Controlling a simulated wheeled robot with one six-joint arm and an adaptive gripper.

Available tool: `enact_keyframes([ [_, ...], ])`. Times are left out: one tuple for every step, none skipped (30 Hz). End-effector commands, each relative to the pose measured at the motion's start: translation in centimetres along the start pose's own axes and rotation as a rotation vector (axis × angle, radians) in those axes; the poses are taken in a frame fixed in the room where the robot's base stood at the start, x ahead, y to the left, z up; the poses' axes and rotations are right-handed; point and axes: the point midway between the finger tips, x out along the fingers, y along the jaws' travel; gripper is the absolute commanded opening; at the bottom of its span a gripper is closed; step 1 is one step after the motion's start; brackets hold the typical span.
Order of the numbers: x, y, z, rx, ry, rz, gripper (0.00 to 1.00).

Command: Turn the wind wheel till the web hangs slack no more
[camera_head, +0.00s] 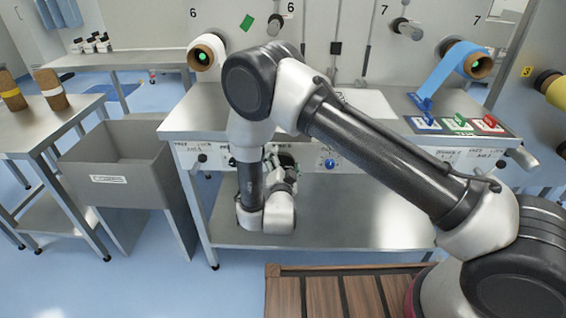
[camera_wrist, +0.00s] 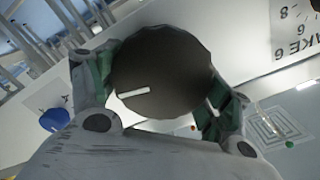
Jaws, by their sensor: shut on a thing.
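A dark round wheel (camera_wrist: 165,65) with a short white mark on its face fills the middle of the wrist view. My gripper (camera_wrist: 157,92) is shut on it, with a green-padded finger on each side. In the head view my gripper (camera_head: 282,170) is at the front panel of the bench, partly hidden by my arm, and the wheel there is mostly hidden. A blue web (camera_head: 448,68) runs down from a roll at right. My arm hides the middle, so I cannot tell how any web hangs there.
A blue knob (camera_head: 330,163) is on the front panel right of my gripper; a blue knob also shows in the wrist view (camera_wrist: 54,119). Blue, green and red items (camera_head: 458,122) lie on the bench at right. A grey bin (camera_head: 120,165) stands at left.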

Motion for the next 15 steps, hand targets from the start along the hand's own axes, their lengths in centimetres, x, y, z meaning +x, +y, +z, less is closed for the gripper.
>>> enact_keyframes([
  [-0.01,0.03,0.01,-0.001,0.0,0.0,0.54],
  [-0.01,0.03,0.01,-0.001,0.0,0.0,0.54],
  [-0.01,0.03,0.01,-0.001,0.0,0.0,0.54],
  [-0.01,0.03,0.01,-0.001,0.0,0.001,0.54],
  [-0.01,0.03,0.01,-0.001,0.0,0.001,0.54],
  [-0.01,0.03,0.01,-0.001,0.0,0.001,0.83],
  [-0.01,0.03,0.01,-0.001,0.0,0.001,0.89],
  [-0.01,0.03,0.01,-0.001,0.0,0.001,0.94],
  [-0.01,0.03,0.01,-0.002,0.0,0.001,1.0],
  [-0.01,0.03,0.01,-0.001,0.0,0.001,1.0],
  [-0.01,0.02,0.01,-0.001,0.0,0.001,1.0],
  [-0.01,0.02,0.01,-0.002,0.0,0.0,1.0],
  [-0.01,0.02,0.0,-0.002,0.0,0.0,1.0],
  [-0.01,0.02,0.0,-0.002,0.0,0.0,1.0],
  [-0.01,0.02,0.0,-0.002,0.0,0.0,1.0],
])
